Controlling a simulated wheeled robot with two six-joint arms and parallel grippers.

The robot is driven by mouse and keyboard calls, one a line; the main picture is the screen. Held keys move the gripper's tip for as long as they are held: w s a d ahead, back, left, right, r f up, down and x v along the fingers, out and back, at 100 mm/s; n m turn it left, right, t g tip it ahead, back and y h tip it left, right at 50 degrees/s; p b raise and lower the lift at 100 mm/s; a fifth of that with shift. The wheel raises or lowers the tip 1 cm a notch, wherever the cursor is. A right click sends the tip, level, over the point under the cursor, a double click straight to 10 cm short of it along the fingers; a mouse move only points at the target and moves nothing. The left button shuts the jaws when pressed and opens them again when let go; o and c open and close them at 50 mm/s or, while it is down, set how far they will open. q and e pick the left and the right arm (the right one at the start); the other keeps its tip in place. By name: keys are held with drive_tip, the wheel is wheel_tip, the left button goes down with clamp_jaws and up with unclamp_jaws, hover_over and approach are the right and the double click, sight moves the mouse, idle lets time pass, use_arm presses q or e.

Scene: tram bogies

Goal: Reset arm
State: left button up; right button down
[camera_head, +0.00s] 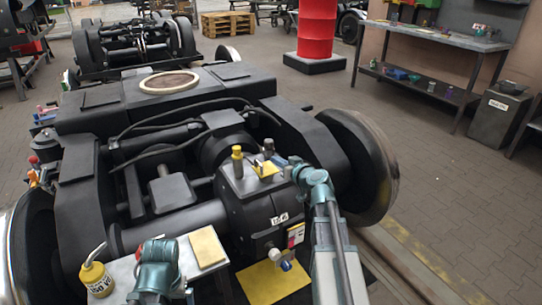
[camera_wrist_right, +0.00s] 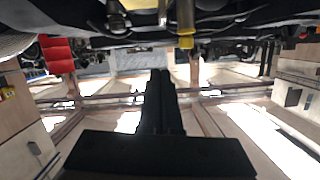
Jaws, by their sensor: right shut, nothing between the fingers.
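My right arm reaches in from the lower right of the head view, and its teal wrist is over the right side of the black gearbox (camera_head: 248,205). In the right wrist view my right gripper (camera_wrist_right: 160,78) is a dark shape with its fingers together and nothing between them. It points away from the camera, below the dark machinery at the top of the picture. A teal part of my left arm shows at the bottom of the head view, above a light tray (camera_head: 128,270); the left fingers cannot be seen.
The black bogie frame (camera_head: 95,118) and a large wheel (camera_head: 355,165) surround the gearbox. A yellow-capped post (camera_head: 237,160) stands on it. A yellow oil can (camera_head: 96,278) is at lower left. A workbench (camera_head: 440,38) and red drum (camera_head: 316,30) stand behind.

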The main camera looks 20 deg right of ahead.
drive_tip(key=s+a+f+n+g+y, duration=0.1)
drive_tip(key=s+a+f+g, duration=0.15)
drive_tip(key=a, duration=0.55)
drive_tip(key=s+a+f+n+g+y, duration=0.2)
drive_tip(key=a+f, duration=0.2)
drive_tip(key=a, duration=0.3)
drive_tip(key=s+a+f+n+g+y, duration=0.1)
drive_tip(key=s+a+f+g, duration=0.2)
drive_tip(key=a, duration=0.5)
drive_tip(key=s+a+f+g+h, duration=0.4)
drive_tip(key=s, duration=0.6)
drive_tip(key=s+a+f+g+h, duration=0.3)
drive_tip(key=s+a+g, duration=0.1)
drive_tip(key=s, duration=0.6)
wheel_tip(320, 180, up, 32)
drive_tip(key=p, duration=3.2)
drive_tip(key=shift+w+d, duration=0.25)
drive_tip(key=shift+w, duration=0.05)
